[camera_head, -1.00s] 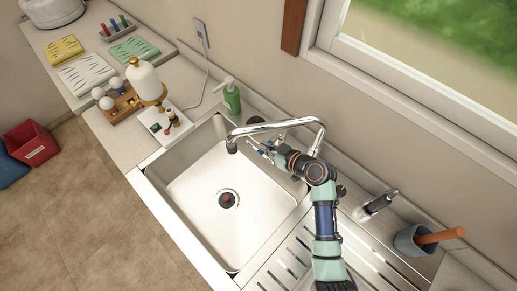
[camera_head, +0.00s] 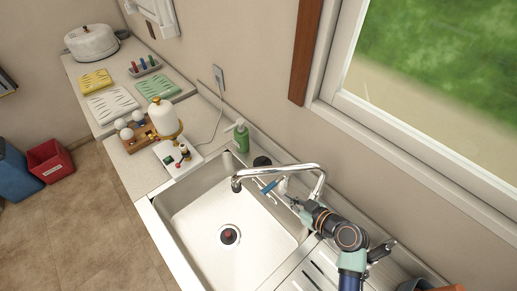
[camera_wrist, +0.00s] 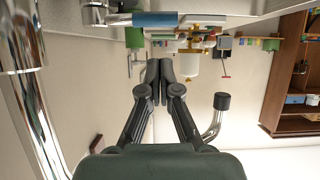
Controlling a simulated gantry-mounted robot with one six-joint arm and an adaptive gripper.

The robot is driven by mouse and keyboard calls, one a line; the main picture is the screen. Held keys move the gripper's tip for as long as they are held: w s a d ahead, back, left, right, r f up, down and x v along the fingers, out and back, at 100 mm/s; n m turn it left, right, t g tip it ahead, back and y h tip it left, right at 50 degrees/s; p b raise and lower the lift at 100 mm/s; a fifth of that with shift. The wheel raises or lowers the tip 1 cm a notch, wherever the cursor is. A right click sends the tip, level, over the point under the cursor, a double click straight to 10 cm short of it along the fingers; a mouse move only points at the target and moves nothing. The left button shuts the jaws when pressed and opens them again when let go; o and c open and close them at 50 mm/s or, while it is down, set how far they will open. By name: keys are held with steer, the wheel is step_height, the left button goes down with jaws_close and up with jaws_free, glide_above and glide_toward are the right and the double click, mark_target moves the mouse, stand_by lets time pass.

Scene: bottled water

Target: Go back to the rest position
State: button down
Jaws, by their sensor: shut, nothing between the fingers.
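My gripper (camera_wrist: 160,68) is shut and empty in the wrist view, its two dark fingers together in the middle. In the head view my arm reaches in from the lower right, and its end is beside the curved chrome faucet (camera_head: 280,171) over the sink's right side. The faucet spout partly hides the gripper there, so its fingers are hard to make out. Chrome tubing (camera_wrist: 35,95) is close at the left of the wrist view. A blue cylindrical part (camera_wrist: 160,19) crosses the top of that view, beyond the fingertips.
The steel sink (camera_head: 190,240) is below the faucet. A green soap bottle (camera_head: 241,137) stands behind it. A white bottle (camera_head: 164,117) on a gold stand, a wooden holder (camera_head: 138,137) with white balls and a white pot (camera_head: 92,42) are on the left counter. A window (camera_head: 430,100) is at the right.

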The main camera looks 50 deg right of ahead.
steer(key=w+a+r+n+y, duration=0.1)
steer(key=w+a+r, duration=0.25)
steer(key=a, duration=0.35)
steer(key=w+a+r+n+g, duration=0.1)
steer(key=w+a+r, duration=0.25)
steer(key=a, duration=0.25)
steer(key=w+a+r+n+y, duration=0.1)
steer(key=w+a+r, duration=0.1)
steer(key=w+a, duration=0.35)
steer(key=s+a+r+m+t, duration=0.1)
steer(key=s+a+r, duration=0.1)
steer(key=a+r, duration=0.5)
steer(key=s+a+r, duration=0.2)
steer(key=a+r, duration=0.2)
steer(key=a, duration=0.7)
step_height(320, 180, up, 16)
steer(key=p, duration=1.6)
steer(key=shift+w+d, duration=0.15)
steer(key=shift+d, duration=0.05)
